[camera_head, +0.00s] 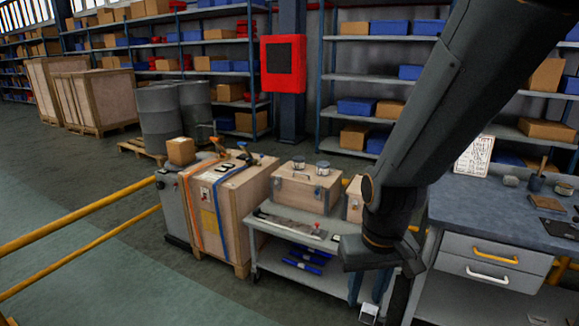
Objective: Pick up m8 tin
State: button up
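Two small round tins, one to the left (298,163) and one to the right (323,168), stand upright on the lid of a wooden chest (306,190). Their labels are too small to read, so I cannot tell which is the m8 tin. The chest sits on the top of a grey trolley (272,216). My arm comes down from the upper right, and its wrist end is to the right of and below the tins, apart from them in the picture. The fingers of my gripper cannot be made out.
A large wooden crate (222,222) with tools on top stands left of the trolley. A workbench (475,212) with drawers is at the right. My arm partly hides a smaller wooden box (354,199).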

aim_at(299, 161)
jog(key=u, duration=0.6)
jog(key=i, duration=1)
jog(key=u, duration=0.7)
jog(key=i, duration=1.35)
jog(key=z, duration=0.7)
jog(key=i, duration=0.8)
jog(key=z, duration=1.3)
jog(key=i, duration=0.45)
jog(key=z, duration=0.35)
